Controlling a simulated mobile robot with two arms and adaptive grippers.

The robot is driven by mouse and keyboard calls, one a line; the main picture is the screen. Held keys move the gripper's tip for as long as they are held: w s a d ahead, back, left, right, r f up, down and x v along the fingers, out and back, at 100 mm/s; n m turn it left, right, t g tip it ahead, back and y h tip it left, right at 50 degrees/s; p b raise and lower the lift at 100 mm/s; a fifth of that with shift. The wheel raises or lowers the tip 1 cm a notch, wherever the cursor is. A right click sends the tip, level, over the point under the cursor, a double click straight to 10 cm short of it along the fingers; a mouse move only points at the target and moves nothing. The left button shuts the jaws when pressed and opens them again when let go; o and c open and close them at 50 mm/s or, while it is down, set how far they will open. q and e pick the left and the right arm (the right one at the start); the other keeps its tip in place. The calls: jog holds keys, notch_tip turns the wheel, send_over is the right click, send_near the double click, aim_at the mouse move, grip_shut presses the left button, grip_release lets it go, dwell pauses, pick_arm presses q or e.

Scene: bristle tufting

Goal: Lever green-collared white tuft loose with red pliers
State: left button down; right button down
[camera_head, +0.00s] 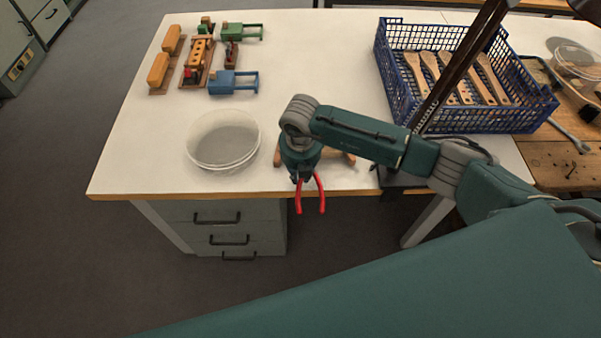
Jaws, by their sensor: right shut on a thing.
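My right gripper (301,175) comes in from the right and points down over the front edge of the table. It is shut on the red pliers (320,190), whose two red handles hang down past the edge. Light wooden pieces (345,157) show on both sides of my right wrist; the wrist hides whatever lies between them. I cannot make out the green-collared white tuft; it may be hidden. My left gripper is not in view.
A round whitish bowl (222,165) stands left on the white table (130,165). Yellow-orange blocks (158,70) with green and blue tools (232,82) lie behind it. A blue crate (515,117) holds several wooden paddle-shaped pieces. The table's middle back is clear.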

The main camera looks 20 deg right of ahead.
aim_at(301, 186)
jog(key=shift+s+f+t+b, duration=0.1)
jog(key=shift+f+t+b, duration=0.4)
jog(key=shift+t+b, duration=0.15)
dwell(2.4)
jog(key=shift+s+f+h, duration=0.25)
jog(key=shift+h, duration=0.05)
dwell(0.8)
jog(key=shift+s+a+r, duration=0.1)
jog(key=shift+s+a, duration=0.15)
jog(key=shift+s, duration=0.5)
jog(key=shift+s+a+r+p, duration=0.1)
jog(key=shift+s+a+p, duration=0.05)
jog(key=shift+s+p, duration=0.15)
jog(key=shift+s, duration=0.15)
jog(key=shift+s+a, duration=0.1)
jog(key=shift+s, duration=0.15)
jog(key=shift+s+a+r+p, duration=0.2)
jog(key=shift+s+p, duration=0.25)
jog(key=shift+s, duration=0.2)
jog(key=shift+r, duration=0.1)
